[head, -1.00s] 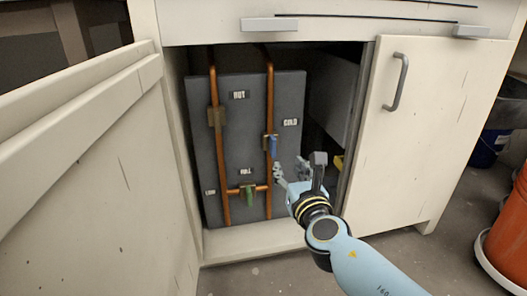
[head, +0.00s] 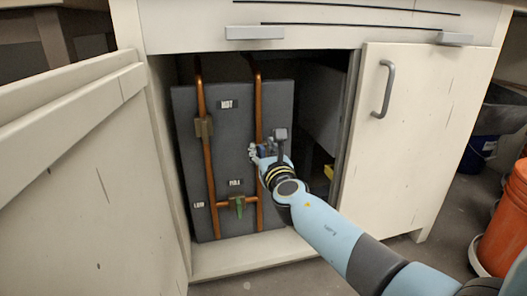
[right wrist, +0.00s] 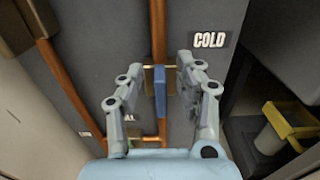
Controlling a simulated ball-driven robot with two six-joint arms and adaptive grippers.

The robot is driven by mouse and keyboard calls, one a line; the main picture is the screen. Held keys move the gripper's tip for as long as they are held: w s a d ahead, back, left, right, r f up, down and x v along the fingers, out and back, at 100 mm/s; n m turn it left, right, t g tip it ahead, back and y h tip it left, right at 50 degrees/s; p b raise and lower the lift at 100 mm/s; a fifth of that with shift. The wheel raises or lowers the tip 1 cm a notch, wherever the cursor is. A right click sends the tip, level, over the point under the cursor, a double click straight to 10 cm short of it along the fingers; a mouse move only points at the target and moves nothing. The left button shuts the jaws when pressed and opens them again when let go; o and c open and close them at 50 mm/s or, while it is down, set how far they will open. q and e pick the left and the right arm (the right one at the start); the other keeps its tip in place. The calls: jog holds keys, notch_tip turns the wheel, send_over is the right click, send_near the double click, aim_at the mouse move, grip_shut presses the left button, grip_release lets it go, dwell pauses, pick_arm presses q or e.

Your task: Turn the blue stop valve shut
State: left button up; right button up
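The blue stop valve handle (right wrist: 160,92) sits on the right copper pipe (right wrist: 159,30), beside the COLD label (right wrist: 209,40). It hangs in line with the pipe. My right gripper (right wrist: 158,73) is open, with one finger on each side of the handle; gaps show between the fingers and the handle. In the head view my right gripper (head: 264,155) is at the right pipe inside the cabinet and mostly covers the blue handle and the COLD label. My left gripper is not in view.
A grey panel (head: 228,150) carries the pipes, a brass fitting (head: 204,127) on the left pipe and a green handle (head: 238,206) on the cross pipe. The open cabinet door (head: 75,180) is at left, the closed door (head: 410,140) at right. A yellow item (right wrist: 283,118) stands at right inside.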

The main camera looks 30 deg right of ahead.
jog(key=shift+c, duration=0.3)
grip_shut()
